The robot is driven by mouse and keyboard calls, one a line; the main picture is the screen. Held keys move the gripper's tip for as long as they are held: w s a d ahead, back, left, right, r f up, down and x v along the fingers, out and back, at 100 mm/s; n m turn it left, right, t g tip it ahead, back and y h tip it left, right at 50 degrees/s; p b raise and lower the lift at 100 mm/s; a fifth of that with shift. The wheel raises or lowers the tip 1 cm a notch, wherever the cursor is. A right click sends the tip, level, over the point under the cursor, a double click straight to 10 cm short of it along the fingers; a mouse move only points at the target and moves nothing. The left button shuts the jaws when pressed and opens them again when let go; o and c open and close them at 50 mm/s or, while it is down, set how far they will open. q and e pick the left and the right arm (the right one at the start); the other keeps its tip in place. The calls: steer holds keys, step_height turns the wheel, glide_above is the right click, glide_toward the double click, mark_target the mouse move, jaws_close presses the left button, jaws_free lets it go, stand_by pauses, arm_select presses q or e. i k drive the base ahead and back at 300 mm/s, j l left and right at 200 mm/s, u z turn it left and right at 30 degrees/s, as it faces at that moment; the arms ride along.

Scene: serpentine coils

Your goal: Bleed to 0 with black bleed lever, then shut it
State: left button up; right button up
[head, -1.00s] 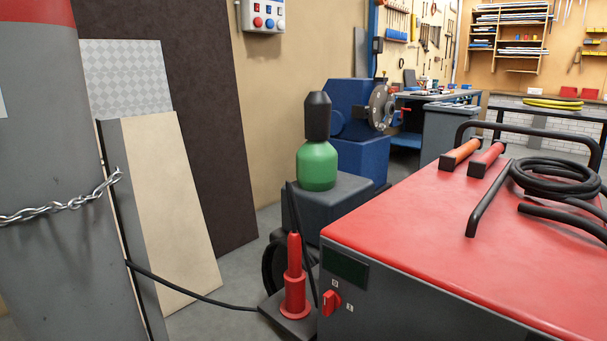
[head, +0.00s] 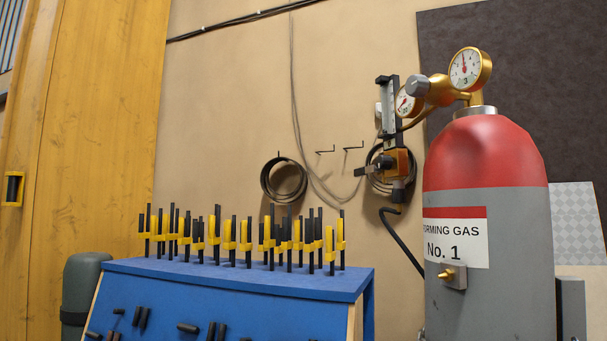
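A grey gas cylinder (head: 488,300) with a red top and a "FORMING GAS No. 1" label stands at the right of the head view. Its brass regulator (head: 440,92) carries a right gauge (head: 470,69), its needle pointing about straight up, and a left gauge (head: 406,103) partly hidden by the regulator's grey knob (head: 417,86). Behind it on the wall is a vertical metering unit (head: 389,108) above an orange-brown block (head: 398,162). A black lever (head: 368,171) sticks out left from that block, roughly level. Whether this is the bleed lever, I cannot tell. Neither gripper is in view.
A blue rack (head: 230,290) with several black-and-yellow clamps stands in front of the wall. A black coil (head: 284,179) hangs on the wall. A dark hose (head: 402,240) runs down behind the cylinder. A yellow door (head: 85,130) is at the left.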

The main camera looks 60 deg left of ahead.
mark_target(362, 171)
steer(key=u, duration=1.4)
